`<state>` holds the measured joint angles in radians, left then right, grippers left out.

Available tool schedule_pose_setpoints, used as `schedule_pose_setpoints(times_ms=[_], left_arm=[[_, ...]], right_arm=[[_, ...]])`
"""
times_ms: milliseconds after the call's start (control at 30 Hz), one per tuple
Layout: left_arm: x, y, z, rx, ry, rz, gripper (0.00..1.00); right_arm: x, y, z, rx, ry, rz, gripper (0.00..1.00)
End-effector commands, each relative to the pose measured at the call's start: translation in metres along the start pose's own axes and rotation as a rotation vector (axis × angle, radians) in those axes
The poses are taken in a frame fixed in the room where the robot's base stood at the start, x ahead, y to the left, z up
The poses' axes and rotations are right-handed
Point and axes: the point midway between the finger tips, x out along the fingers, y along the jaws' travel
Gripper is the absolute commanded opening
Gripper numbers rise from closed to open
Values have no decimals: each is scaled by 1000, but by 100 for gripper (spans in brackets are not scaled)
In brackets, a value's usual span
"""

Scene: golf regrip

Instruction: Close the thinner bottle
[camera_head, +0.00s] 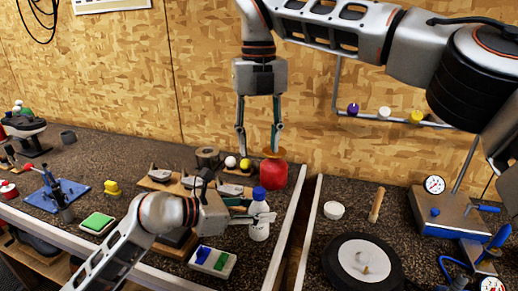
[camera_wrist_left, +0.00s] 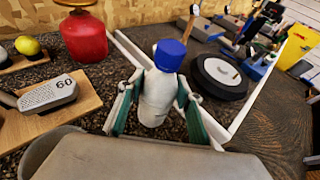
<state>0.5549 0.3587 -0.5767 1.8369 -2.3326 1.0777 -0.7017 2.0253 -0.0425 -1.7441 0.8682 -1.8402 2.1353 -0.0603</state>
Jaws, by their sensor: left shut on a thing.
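The thinner bottle, white with a blue cap (camera_head: 259,193), stands upright near the right edge of the left bench. My left gripper (camera_head: 270,215) is shut around the white bottle body (camera_head: 259,231); in the left wrist view its fingers flank the bottle (camera_wrist_left: 154,100). The blue cap (camera_wrist_left: 169,54) sits on the bottle's top; I cannot tell whether it is tightened. A wider red container (camera_head: 273,174) stands behind the bottle, with a brown-orange disc on top (camera_head: 274,153). My right gripper (camera_head: 258,145) hangs above and beside it, fingers apart, with nothing seen between them.
A white-and-dark round wheel (camera_head: 362,258) and a white lid-like disc (camera_head: 333,210) lie on the right bench. A pale rail (camera_head: 287,228) edges the gap between the benches.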

Motion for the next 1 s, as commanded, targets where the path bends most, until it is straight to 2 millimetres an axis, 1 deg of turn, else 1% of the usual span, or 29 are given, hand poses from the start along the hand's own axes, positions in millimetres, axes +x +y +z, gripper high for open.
schedule_pose_setpoints(times_ms=[167,200,267,300,667,767,833,1000], left_arm=[[0,0,0,0,-1,0,0],[0,0,0,0,-1,0,37],[0,0,0,0,-1,0,53],[0,0,0,0,-1,0,54],[-3,0,0,1,0,1,54],[-12,2,-1,2,1,3,54],[-23,1,0,2,1,3,54],[-57,1,-1,2,2,4,54]], right_arm=[[0,0,0,0,0,0,39],[0,0,0,0,0,0,39],[0,0,0,0,0,0,39],[0,0,0,0,0,0,39],[0,0,0,0,0,0,39],[0,0,0,0,0,0,39],[0,0,0,0,0,0,39],[0,0,0,0,0,0,39]])
